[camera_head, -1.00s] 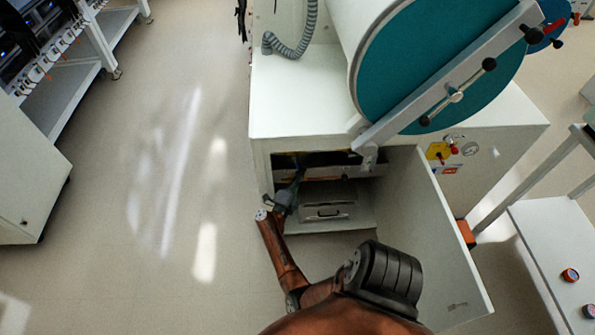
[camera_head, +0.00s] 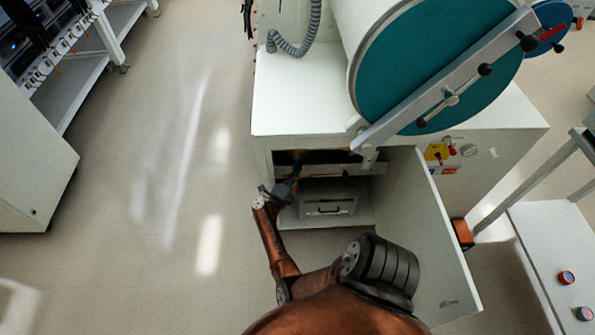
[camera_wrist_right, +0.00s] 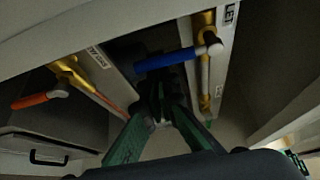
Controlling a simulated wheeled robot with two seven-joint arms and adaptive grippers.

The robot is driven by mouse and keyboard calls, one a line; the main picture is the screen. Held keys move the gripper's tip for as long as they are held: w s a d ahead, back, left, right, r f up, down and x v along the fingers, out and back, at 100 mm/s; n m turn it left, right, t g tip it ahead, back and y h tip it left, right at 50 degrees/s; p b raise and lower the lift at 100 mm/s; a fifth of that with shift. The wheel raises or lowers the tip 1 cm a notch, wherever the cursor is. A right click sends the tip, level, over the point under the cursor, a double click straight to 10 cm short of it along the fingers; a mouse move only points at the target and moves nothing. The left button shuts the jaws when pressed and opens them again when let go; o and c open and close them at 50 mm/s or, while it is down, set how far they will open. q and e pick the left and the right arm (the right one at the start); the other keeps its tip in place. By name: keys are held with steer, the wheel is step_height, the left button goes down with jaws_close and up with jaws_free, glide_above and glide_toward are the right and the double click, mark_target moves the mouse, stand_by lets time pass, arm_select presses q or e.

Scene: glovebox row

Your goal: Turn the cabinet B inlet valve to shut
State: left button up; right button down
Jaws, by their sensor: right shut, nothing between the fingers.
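In the right wrist view, a blue lever handle (camera_wrist_right: 172,58) is attached to a yellow valve on a pipe (camera_wrist_right: 205,75) with a label (camera_wrist_right: 229,14) ending in "LET". The handle lies across the pipe and points left. My right gripper (camera_wrist_right: 158,92) is shut and empty, its tips close below the handle; I cannot tell whether they touch it. In the head view, my right gripper (camera_head: 292,178) is at the left side of the open lower cabinet (camera_head: 262,150), where the handle cannot be made out. My left gripper is out of view.
A second valve with an orange handle (camera_wrist_right: 42,98) sits to the left in the wrist view. A grey drawer-like box (camera_head: 328,204) is inside the cabinet. The open cabinet door (camera_head: 432,235) stands right of my arm. The floor to the left is clear.

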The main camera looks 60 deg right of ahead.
steer(key=shift+a, duration=0.1)
steer(key=a, duration=0.7)
steer(key=shift+a, duration=0.15)
steer(key=shift+r, duration=0.15)
